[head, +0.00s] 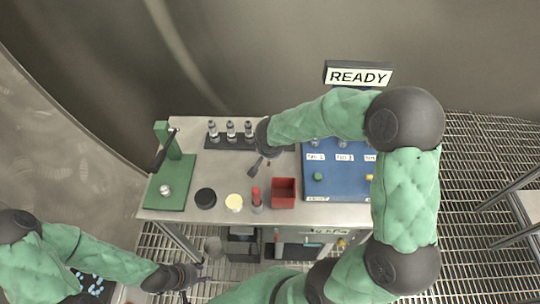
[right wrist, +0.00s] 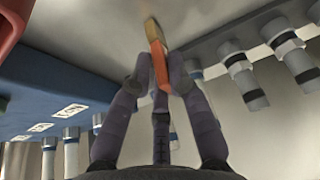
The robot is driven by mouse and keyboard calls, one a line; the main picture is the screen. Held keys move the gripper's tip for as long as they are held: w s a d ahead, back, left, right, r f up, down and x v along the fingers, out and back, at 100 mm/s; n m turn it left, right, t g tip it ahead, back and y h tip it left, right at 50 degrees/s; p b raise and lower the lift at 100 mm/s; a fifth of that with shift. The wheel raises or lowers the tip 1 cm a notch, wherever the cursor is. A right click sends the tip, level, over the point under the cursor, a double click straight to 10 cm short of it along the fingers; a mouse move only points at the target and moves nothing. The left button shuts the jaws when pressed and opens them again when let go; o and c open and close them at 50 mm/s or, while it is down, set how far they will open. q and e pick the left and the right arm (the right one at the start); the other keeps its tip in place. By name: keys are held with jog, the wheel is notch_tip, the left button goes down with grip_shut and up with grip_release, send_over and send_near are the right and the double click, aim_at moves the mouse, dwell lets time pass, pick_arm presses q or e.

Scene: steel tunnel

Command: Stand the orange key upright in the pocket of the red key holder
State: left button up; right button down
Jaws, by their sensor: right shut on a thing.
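The red key holder (head: 284,193) is an open-topped box near the front of the bench, left of the blue panel. Its red side also shows at the top left of the right wrist view (right wrist: 9,28). My right gripper (head: 259,168) is above the bench, behind and left of the holder. In the right wrist view its fingers (right wrist: 160,82) are shut on the orange key (right wrist: 157,62), whose tan end (right wrist: 152,33) sticks out past the fingertips. The key cannot be made out in the head view. My left gripper (head: 197,279) is low at the bench's front left, empty, its fingers apart.
A blue panel (head: 335,188) with knobs stands right of the holder, with a READY sign (head: 359,76) behind. A red-topped piece (head: 256,197), a cream disc (head: 234,202) and a black disc (head: 206,198) lie left of it. A green lever press (head: 168,182) is farther left.

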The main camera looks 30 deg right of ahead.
jog(key=shift+f, duration=0.15)
jog(key=c, duration=1.2)
grip_release()
